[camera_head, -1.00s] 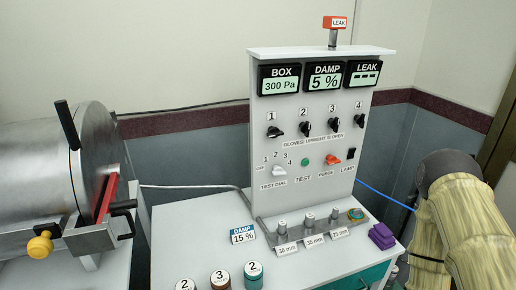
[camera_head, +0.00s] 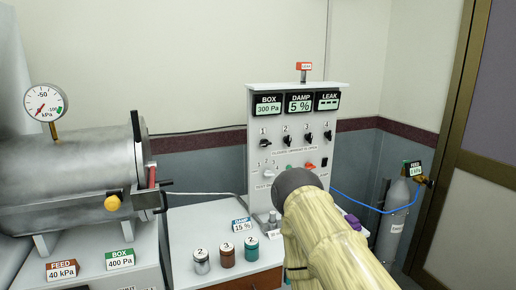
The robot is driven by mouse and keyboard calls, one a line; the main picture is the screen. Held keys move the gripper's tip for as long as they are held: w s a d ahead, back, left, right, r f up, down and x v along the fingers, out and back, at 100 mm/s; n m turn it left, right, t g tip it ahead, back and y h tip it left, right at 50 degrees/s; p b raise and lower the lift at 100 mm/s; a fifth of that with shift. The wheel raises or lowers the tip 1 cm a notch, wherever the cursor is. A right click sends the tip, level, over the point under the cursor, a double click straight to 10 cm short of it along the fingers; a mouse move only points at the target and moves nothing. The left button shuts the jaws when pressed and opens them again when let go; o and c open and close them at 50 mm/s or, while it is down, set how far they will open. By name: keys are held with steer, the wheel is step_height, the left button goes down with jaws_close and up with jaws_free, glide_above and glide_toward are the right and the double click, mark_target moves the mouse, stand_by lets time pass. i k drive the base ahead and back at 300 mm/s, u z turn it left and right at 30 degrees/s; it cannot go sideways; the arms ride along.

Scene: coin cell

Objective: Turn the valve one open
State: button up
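Valve one is the small black knob (camera_head: 265,143) under the number 1, at the left end of the knob row on the white control panel (camera_head: 252,118). Its handle looks turned toward the side rather than upright. The other black knobs, such as knob two (camera_head: 286,139) and knob three (camera_head: 307,138), sit to its right. My arm, in a pale yellow sleeve with a dark rounded end, rises from the bottom right and covers the panel's lower part. My gripper is not visible.
Screens atop the panel read BOX 300 Pa and DAMP 5 %. A metal chamber (camera_head: 75,165) with a gauge (camera_head: 45,102) stands left. Several lidded jars, including a brown one (camera_head: 227,256), stand on the white cabinet (camera_head: 190,215). A gas cylinder (camera_head: 398,215) is at right.

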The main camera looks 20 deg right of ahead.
mark_target(263, 143)
steer(key=z, duration=0.55)
steer(key=i, duration=0.5)
steer(key=z, duration=0.45)
